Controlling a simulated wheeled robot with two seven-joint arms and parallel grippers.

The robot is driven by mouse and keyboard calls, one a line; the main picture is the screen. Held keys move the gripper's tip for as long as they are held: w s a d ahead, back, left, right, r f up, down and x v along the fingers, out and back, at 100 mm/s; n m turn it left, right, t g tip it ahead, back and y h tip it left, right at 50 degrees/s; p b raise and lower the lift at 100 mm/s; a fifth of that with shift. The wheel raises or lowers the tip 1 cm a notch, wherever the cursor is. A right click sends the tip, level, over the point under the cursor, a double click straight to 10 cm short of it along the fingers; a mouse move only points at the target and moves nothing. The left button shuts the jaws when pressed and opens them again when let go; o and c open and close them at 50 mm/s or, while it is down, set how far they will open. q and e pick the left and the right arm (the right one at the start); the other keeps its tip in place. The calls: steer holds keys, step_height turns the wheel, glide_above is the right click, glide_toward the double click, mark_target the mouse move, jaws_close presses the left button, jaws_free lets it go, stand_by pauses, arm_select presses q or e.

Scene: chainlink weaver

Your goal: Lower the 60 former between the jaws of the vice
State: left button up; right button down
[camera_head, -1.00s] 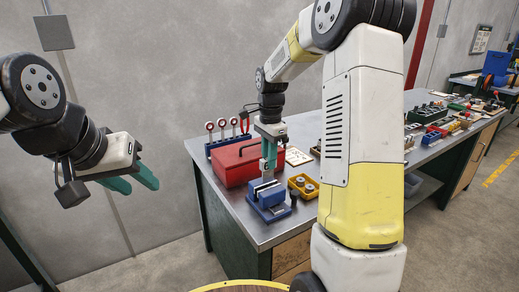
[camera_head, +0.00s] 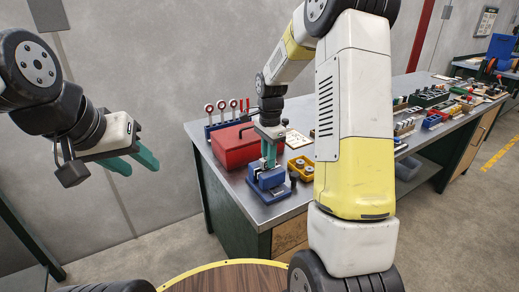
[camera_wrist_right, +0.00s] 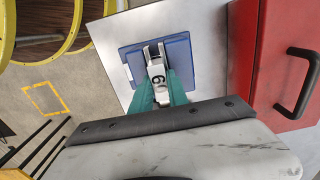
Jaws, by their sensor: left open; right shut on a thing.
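The blue vice (camera_head: 268,184) stands near the bench's front corner; its blue base (camera_wrist_right: 180,50) also shows in the right wrist view. My right gripper (camera_head: 269,160) points down just above the vice, its green fingers shut on the pale 60 former. In the right wrist view the former (camera_wrist_right: 158,84) shows part of its number between the fingers, with its far end at the vice's jaws. How deep it sits between the jaws I cannot tell. My left gripper (camera_head: 138,163) is open and empty, in the air left of the bench.
A red toolbox (camera_head: 235,147) stands close behind and left of the vice. A yellow tray (camera_head: 301,168) with round parts and a small dark post are to its right. A rack of ring-handled tools is behind. More parts and trays line the bench to the right.

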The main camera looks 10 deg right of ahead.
steer(key=c, duration=1.2)
jaws_free()
steer(key=shift+r, duration=0.15)
step_height(320, 180, up, 8)
steer(key=shift+f, duration=0.2)
